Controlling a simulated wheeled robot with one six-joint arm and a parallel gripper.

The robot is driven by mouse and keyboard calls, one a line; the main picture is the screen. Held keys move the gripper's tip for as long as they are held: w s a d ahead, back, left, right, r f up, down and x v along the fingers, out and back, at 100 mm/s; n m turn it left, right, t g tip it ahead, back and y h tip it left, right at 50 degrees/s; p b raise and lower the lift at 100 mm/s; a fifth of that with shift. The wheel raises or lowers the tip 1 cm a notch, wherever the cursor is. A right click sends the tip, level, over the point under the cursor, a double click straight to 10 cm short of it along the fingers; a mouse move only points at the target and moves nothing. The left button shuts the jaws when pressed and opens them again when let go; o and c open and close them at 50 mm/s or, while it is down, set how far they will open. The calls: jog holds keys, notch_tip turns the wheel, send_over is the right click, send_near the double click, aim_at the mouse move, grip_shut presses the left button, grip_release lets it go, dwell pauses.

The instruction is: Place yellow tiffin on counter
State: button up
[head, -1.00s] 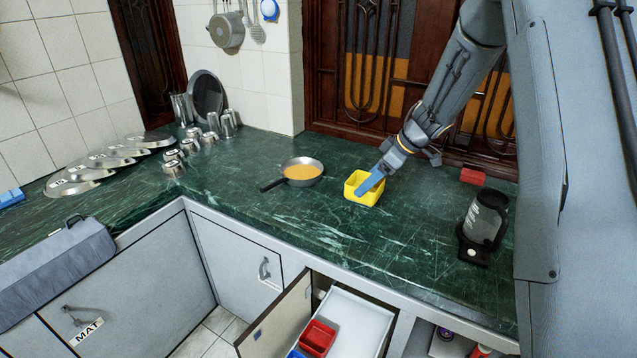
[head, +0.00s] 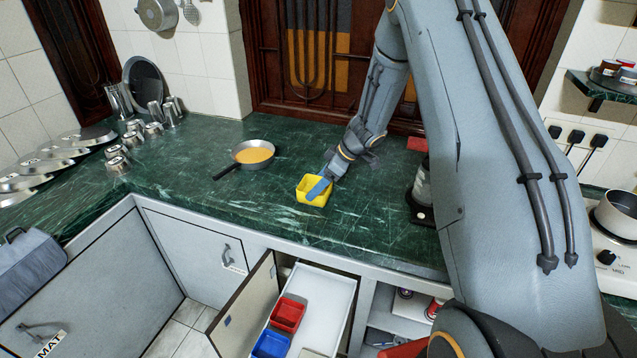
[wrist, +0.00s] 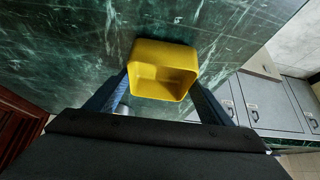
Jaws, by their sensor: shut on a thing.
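The yellow tiffin (head: 313,194) is an open square box at the green marble counter (head: 280,225), right of a pan. My gripper (head: 322,186) comes down on it from the upper right, with a blue finger at its near side. In the wrist view the tiffin (wrist: 163,72) sits between my two blue fingers (wrist: 160,95), its open inside facing the camera. The fingers are shut on its sides. The tiffin looks very near the counter surface; I cannot tell whether its base touches.
A pan of orange food (head: 253,154) stands to the left. A black-based appliance (head: 421,200) and a red block (head: 417,144) are to the right, partly behind my arm. An open drawer below holds red (head: 287,314) and blue (head: 271,345) boxes. The counter's front is clear.

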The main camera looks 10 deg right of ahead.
jog(key=shift+f, duration=0.1)
jog(key=o, duration=1.1)
